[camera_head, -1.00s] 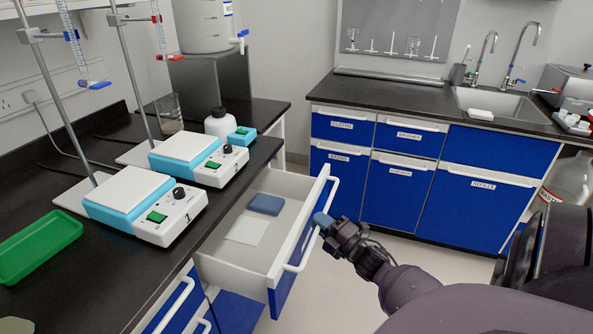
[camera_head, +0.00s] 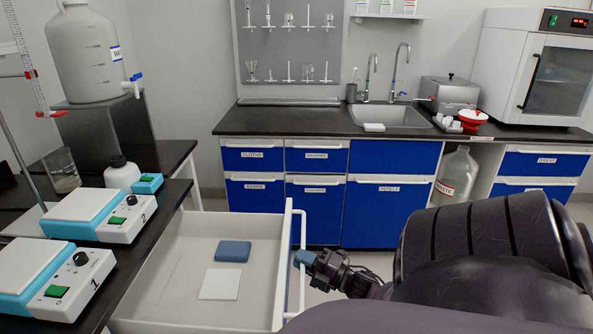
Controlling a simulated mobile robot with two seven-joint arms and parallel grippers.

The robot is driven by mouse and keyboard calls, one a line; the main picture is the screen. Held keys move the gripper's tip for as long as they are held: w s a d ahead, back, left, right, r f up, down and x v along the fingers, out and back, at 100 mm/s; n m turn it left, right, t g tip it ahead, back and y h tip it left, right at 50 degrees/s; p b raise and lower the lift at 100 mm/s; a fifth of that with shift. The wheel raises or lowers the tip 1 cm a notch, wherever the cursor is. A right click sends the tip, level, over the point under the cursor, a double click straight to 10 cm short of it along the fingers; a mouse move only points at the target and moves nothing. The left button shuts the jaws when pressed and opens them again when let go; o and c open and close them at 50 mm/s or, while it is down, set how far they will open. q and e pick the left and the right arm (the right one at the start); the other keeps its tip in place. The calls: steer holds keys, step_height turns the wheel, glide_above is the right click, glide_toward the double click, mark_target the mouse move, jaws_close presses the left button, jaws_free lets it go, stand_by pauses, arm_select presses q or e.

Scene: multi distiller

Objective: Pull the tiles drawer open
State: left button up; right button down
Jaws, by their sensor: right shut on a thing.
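The drawer (camera_head: 268,306) stands pulled out from the left bench, its white interior in full view. It holds a flat white tile (camera_head: 220,284) and a blue block-like item (camera_head: 233,251). Its front is seen edge-on, so any label on it is hidden. A white bar handle (camera_head: 302,228) runs along the front. My right gripper (camera_head: 304,259) is shut on this handle near its middle; my own arm covers the near part of the drawer front. My left gripper is not in view.
Two hotplate stirrers (camera_head: 98,214), a beaker (camera_head: 62,171) and a white bottle (camera_head: 122,174) stand on the left bench. Blue cabinets (camera_head: 393,212) with a sink (camera_head: 388,117) line the back. A waste jug (camera_head: 456,176) stands beneath the counter. Some floor is clear between drawer and cabinets.

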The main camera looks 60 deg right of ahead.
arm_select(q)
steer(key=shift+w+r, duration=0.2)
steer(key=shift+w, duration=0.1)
arm_select(e)
steer(key=c, duration=1.2)
jaws_free()
steer(key=shift+o, duration=0.2)
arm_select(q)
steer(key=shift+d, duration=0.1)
arm_select(e)
steer(key=shift+s, duration=0.1)
steer(key=shift+s+f, duration=0.1)
steer(key=shift+s, duration=0.1)
steer(key=s+f, duration=0.1)
steer(key=s, duration=0.9)
steer(key=shift+f, duration=0.4)
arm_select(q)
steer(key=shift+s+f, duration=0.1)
